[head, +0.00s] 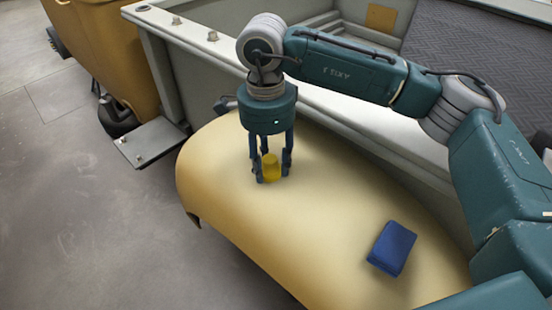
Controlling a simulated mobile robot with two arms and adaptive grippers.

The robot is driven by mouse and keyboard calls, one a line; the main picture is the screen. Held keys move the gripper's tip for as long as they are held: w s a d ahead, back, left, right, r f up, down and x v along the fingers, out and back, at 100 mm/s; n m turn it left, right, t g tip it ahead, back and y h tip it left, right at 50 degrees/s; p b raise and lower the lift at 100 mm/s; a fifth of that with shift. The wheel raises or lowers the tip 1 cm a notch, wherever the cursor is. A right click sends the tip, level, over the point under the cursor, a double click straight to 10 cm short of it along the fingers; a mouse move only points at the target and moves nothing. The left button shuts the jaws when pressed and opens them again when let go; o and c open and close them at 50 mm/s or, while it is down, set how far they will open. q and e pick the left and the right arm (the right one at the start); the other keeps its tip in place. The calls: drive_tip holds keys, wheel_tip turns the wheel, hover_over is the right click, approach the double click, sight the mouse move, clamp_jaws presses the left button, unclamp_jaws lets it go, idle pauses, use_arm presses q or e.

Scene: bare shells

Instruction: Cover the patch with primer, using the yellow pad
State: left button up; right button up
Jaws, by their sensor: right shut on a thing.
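The yellow pad (270,167) is between the fingers of my right gripper (271,170), which is shut on it. The gripper points down at the upper left part of a curved, yellow-cream shell (300,230). The pad's underside is hidden, so I cannot tell whether it touches the shell. No clear edge of a patch shows; the shell is paler around and right of the gripper and deeper yellow toward its rim. A blue block (391,248) lies on the shell at the lower right, apart from the gripper. My left gripper is not in view.
A pale grey walled frame (185,75) stands behind the shell, with a dark patterned panel (480,60) at the upper right. A yellow body (105,45) stands at the upper left. Grey floor (80,220) is open at the left.

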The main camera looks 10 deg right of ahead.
drive_tip(key=shift+s+a, duration=0.3)
drive_tip(key=shift+a, duration=0.25)
drive_tip(key=shift+w+a+b, duration=0.3)
drive_tip(key=shift+w+a, duration=0.35)
drive_tip(key=shift+w, duration=0.35)
drive_tip(key=shift+w+d+b, duration=0.2)
drive_tip(key=shift+w+d, duration=0.3)
drive_tip(key=shift+d, duration=0.25)
drive_tip(key=shift+w+d+b, duration=0.15)
drive_tip(key=shift+w+d, duration=0.3)
drive_tip(key=shift+d, duration=0.25)
drive_tip(key=shift+w+d+b, duration=0.2)
drive_tip(key=shift+w+d, duration=0.3)
drive_tip(key=shift+d, duration=0.25)
drive_tip(key=shift+w+d+r, duration=0.1)
drive_tip(key=shift+w+d, duration=0.6)
drive_tip(key=shift+d, duration=0.35)
drive_tip(key=shift+w+d, duration=0.65)
drive_tip(key=shift+d, duration=0.35)
drive_tip(key=shift+r, duration=0.1)
drive_tip(key=shift+r+p, duration=1.9)
drive_tip(key=shift+r, duration=1)
